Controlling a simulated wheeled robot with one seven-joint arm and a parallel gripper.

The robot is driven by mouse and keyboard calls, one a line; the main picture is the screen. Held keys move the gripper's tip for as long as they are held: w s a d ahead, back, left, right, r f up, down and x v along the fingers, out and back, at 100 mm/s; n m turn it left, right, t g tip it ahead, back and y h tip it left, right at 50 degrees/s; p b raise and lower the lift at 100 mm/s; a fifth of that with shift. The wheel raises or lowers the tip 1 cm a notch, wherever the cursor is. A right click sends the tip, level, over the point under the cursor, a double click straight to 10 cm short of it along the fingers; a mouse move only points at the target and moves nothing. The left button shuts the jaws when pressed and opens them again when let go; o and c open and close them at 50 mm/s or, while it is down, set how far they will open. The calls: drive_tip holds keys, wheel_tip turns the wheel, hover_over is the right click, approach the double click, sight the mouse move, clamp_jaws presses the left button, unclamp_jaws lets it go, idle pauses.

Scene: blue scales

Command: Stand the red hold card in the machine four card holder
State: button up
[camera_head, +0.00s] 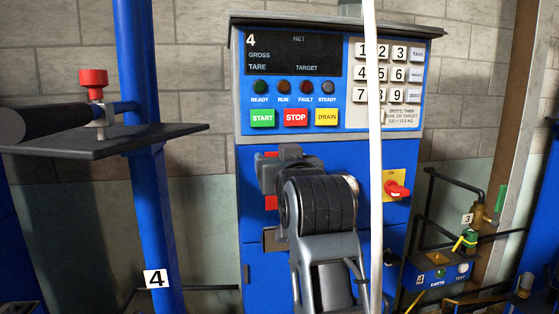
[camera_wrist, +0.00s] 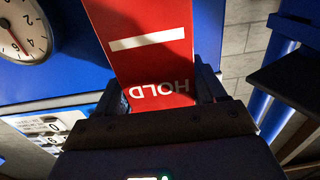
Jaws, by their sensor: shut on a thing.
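The red hold card (camera_wrist: 150,65) is in my gripper (camera_wrist: 165,100) in the wrist view. It shows a white bar and the word HOLD upside down, and extends out beyond the fingers. In the head view my gripper (camera_head: 272,178) is in front of the blue front of machine four (camera_head: 340,185), below its START and STOP buttons. Small red patches show above and below the gripper there; most of the card is hidden. A small grey-framed fitting (camera_head: 273,240) sits on the machine front below the gripper, partly behind my arm. I cannot tell if it is the card holder.
A red rotary switch (camera_head: 397,189) sticks out right of my arm. A white upright pole (camera_head: 375,130) crosses the view in front of the machine. A dark shelf (camera_head: 110,140) with a red knob stands at left by a blue post (camera_head: 150,200). A round dial (camera_wrist: 22,30) shows in the wrist view.

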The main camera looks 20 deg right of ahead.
wheel_tip(320, 180, down, 6)
drive_tip(key=b, duration=0.4)
drive_tip(key=shift+f, duration=0.25)
idle(0.4)
drive_tip(key=shift+f+b, duration=0.55)
drive_tip(key=shift+f, duration=0.35)
idle(0.6)
drive_tip(key=o, duration=1.1)
drive_tip(key=shift+s, duration=0.1)
drive_tip(key=s, duration=0.2)
drive_tip(key=s+a, duration=0.1)
drive_tip(key=s, duration=0.2)
drive_tip(key=s+b, duration=0.1)
drive_tip(key=s, duration=0.1)
drive_tip(key=shift+s+a, duration=0.25)
drive_tip(key=shift+a, duration=0.05)
